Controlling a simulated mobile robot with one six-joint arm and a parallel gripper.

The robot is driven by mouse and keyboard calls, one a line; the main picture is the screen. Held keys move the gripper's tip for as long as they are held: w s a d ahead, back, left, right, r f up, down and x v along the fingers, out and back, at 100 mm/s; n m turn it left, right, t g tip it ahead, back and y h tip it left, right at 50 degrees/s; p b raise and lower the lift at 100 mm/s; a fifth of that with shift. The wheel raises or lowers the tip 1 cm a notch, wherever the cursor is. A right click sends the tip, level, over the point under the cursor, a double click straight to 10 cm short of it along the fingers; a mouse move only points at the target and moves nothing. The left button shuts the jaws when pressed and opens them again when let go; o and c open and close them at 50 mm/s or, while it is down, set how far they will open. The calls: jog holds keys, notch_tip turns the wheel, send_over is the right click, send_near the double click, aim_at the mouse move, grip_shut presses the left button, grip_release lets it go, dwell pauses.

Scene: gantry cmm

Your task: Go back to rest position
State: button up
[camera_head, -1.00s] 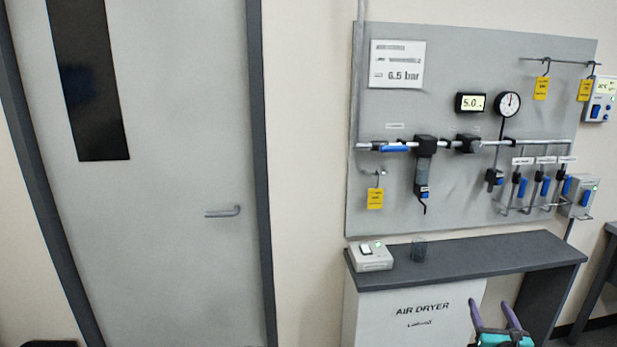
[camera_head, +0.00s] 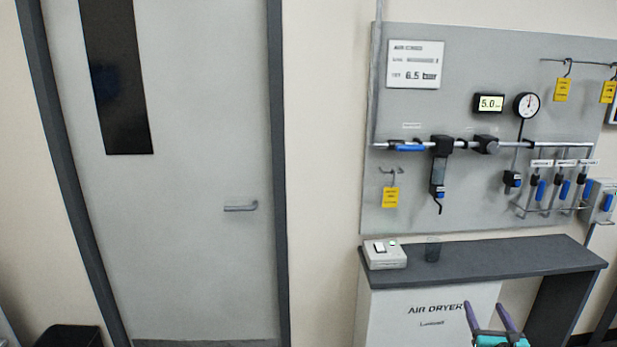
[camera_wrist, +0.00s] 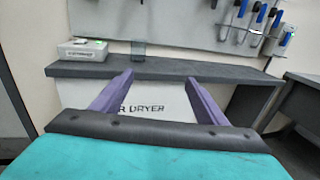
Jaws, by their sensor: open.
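My gripper (camera_head: 490,317) shows at the bottom right of the head view, with purple fingers and a teal body. In the wrist view my gripper (camera_wrist: 158,90) has its two purple fingers spread wide apart, with nothing between them. The fingers point toward the front of the air dryer bench (camera_head: 480,263), apart from it as far as I can tell. The bench's dark top (camera_wrist: 160,66) crosses the wrist view behind the fingertips.
A grey switch box (camera_head: 384,254) and a small dark glass (camera_head: 432,249) stand on the bench. A grey wall panel (camera_head: 470,210) carries pipes, a gauge (camera_head: 526,105), blue-handled valves and yellow tags (camera_head: 391,197). A closed grey door (camera_head: 190,250) is at left.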

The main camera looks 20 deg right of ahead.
jog(key=w+a+f+n+t+y, duration=0.1)
jog(key=w+a+f+y, duration=0.3)
jog(key=w+a, duration=0.65)
jog(key=w+a+f+n+y, duration=0.1)
jog(key=w+a+f+y, duration=0.1)
jog(key=w+a+f, duration=0.8)
jog(key=a+f+m+g+y, duration=0.1)
jog(key=a+f+m+g, duration=0.3)
jog(key=a, duration=0.6)
jog(key=a+f+m, duration=0.2)
jog(key=a+f, duration=0.4)
jog(key=a, duration=0.4)
jog(key=s+a+f+m+g, duration=0.45)
jog(key=s+a+f, duration=0.2)
jog(key=f, duration=0.25)
jog(key=s+a+f+m+g, duration=0.3)
jog(key=s+a+f+m, duration=0.3)
jog(key=s+f, duration=0.2)
jog(key=s+a+m+g+y, duration=0.1)
jog(key=s+m+g, duration=0.4)
jog(key=s, duration=0.6)
jog(key=s+a+m+g+y, duration=0.1)
jog(key=s+a+m+g, duration=0.3)
jog(key=s+m, duration=0.6)
jog(key=shift+s+a+f+g, duration=0.3)
jog(key=shift+s+g, duration=0.3)
jog(key=shift+g, duration=0.15)
